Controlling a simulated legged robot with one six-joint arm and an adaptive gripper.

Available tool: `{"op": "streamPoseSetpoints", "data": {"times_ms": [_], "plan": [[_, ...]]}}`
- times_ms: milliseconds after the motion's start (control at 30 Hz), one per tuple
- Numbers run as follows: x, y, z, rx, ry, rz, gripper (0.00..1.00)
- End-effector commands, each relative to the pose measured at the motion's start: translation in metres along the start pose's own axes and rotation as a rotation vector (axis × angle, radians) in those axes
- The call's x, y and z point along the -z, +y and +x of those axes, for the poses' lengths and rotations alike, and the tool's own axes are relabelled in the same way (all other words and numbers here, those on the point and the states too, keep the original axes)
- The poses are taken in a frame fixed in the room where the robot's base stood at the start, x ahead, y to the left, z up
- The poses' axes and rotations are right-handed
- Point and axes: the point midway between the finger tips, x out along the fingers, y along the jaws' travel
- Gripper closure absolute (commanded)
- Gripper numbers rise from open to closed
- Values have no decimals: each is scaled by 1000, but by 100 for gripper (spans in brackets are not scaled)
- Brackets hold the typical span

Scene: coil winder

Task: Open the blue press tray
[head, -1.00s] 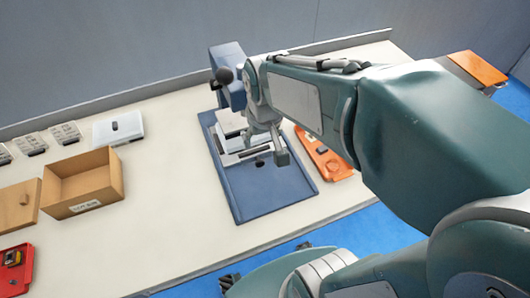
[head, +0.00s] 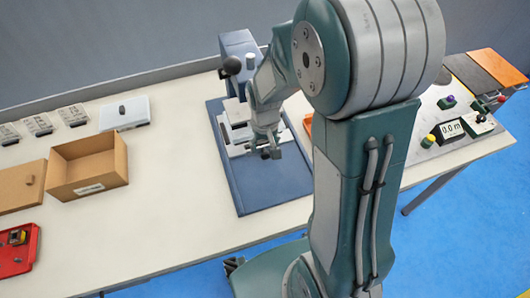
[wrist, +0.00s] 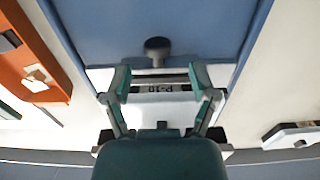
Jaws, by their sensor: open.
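The blue press has a flat base plate (head: 262,185) and an upright head with a black ball lever at the back. A white tray (head: 237,150) sits on the base, partly hidden by my arm. In the wrist view the tray's white front (wrist: 100,78) carries a label reading "P-10", and a dark round knob (wrist: 157,47) stands out from it over the blue base. My gripper (wrist: 160,72) is open and empty. Its two fingers are spread above the labelled tray part, with the knob just beyond the fingertips. Whether they touch the tray, I cannot tell.
An open cardboard box (head: 88,170) and a white case (head: 124,113) stand to the left. A red tray (head: 17,250) is at the near left. An orange tray (wrist: 36,50) lies beside the press, mostly behind my arm in the head view. The table between box and press is clear.

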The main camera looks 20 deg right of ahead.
Motion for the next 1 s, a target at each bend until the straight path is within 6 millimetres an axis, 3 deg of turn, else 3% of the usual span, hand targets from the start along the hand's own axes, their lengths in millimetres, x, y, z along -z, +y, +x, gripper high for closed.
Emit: {"op": "streamPoseSetpoints", "data": {"times_ms": [100, 300, 633, 800, 1000], "plan": [[-1, 0, 22, 0, -6, 0, 26], [0, 0, 42, 0, -1, 0, 26], [0, 0, 45, 0, 1, 0, 26], [0, 0, 45, 0, 1, 0, 100], [0, 0, 45, 0, 0, 0, 100]]}}
